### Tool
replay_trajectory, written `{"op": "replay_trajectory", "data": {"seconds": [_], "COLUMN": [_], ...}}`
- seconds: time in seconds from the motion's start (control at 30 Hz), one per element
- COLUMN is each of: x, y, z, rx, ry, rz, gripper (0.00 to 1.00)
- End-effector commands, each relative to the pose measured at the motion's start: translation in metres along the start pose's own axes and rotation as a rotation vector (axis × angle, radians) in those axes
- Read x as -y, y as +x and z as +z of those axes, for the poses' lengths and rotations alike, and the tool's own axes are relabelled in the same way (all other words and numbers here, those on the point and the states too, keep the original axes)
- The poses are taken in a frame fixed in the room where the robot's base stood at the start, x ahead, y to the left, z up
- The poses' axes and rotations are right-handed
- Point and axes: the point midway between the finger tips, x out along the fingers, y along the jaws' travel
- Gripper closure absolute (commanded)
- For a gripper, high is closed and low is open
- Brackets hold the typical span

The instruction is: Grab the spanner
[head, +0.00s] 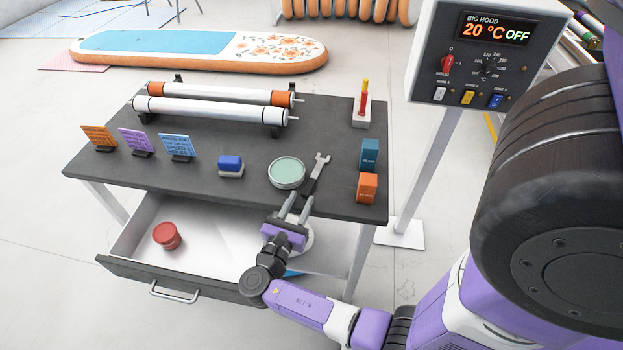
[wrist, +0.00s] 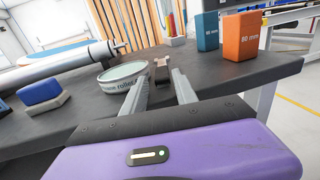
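The spanner (head: 319,166) lies on the dark workbench, its open grey jaw pointing away from me and its dark handle towards my gripper. My gripper (head: 299,202) is at the bench's front edge, at the near end of the handle. In the wrist view the two fingers of my gripper (wrist: 158,82) are apart, with a gap between them. The brownish end of the spanner (wrist: 161,71) shows between or just beyond the fingertips. I cannot tell whether either finger touches it.
A round green-topped tin (head: 287,172) stands close left of the spanner. Teal (head: 370,153) and orange (head: 367,187) blocks stand to the right. An open drawer (head: 150,270) holding a red tin (head: 166,235) juts out below. A control box (head: 485,55) stands right.

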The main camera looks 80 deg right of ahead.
Motion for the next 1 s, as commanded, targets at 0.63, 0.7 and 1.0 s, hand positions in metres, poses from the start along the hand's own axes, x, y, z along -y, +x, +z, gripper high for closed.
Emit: {"op": "replay_trajectory", "data": {"seconds": [0.63,0.7,1.0], "x": [0.002,0.002,0.002], "y": [0.057,0.057,0.056], "z": [-0.003,-0.003,-0.003], "rx": [-0.001,-0.001,-0.001], "ry": [0.001,0.001,0.001], "rz": [0.001,0.001,0.001], "gripper": [0.65,0.65,1.00]}}
